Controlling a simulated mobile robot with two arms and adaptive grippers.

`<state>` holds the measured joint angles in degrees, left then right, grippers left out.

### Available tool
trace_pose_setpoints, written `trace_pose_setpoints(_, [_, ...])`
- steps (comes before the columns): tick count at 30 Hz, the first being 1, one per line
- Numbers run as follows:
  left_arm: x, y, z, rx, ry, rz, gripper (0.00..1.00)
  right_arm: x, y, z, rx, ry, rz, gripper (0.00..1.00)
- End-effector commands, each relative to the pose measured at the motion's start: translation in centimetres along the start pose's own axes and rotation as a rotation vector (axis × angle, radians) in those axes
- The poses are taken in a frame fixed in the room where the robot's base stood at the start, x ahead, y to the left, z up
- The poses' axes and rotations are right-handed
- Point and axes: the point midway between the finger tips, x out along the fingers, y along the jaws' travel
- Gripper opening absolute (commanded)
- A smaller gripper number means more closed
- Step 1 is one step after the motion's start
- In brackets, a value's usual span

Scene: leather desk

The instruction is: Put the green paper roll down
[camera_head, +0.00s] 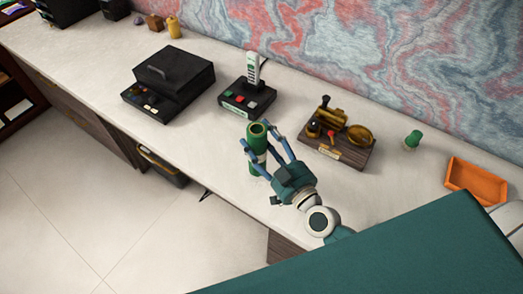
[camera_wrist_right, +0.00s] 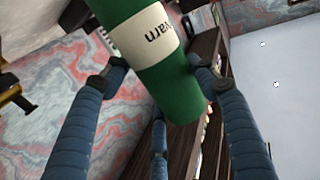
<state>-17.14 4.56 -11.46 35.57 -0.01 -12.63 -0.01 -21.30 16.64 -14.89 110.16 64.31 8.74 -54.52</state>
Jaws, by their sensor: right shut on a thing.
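The green paper roll (camera_head: 257,148) is an upright green cylinder with a hollow top and a pale label, over the desk's front middle. My right gripper (camera_head: 264,144) has its blue fingers closed around the roll from the right. In the right wrist view the roll (camera_wrist_right: 172,85) lies between the fingers of my right gripper (camera_wrist_right: 163,76), its white label showing dark lettering. I cannot tell whether the roll's base touches the desk. My left gripper is not in view.
The desk's front edge is close to the roll.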

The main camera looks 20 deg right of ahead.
Motion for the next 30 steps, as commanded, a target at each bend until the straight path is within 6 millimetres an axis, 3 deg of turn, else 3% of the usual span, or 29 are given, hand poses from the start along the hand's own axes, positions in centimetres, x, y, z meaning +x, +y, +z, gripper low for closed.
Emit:
trace_pose_setpoints(3, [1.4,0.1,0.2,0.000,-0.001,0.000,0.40,0.0,0.0,2.5,-0.003,-0.002,-0.003,0.10])
trace_pose_setpoints(6, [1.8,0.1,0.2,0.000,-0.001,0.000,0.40,0.0,0.0,3.5,-0.003,0.000,-0.002,0.10])
trace_pose_setpoints(20, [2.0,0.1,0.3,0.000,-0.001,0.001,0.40,0.0,0.0,4.1,0.000,0.000,0.000,0.10])
trace_pose_setpoints(21, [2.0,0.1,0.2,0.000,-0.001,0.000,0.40,0.0,0.0,4.2,0.000,-0.001,-0.001,0.60])
trace_pose_setpoints(24, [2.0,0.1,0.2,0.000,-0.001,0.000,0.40,0.0,0.0,4.1,0.000,-0.002,-0.001,0.77])
trace_pose_setpoints(30, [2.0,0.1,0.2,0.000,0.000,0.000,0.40,0.0,0.0,4.1,0.000,-0.002,-0.001,0.77])
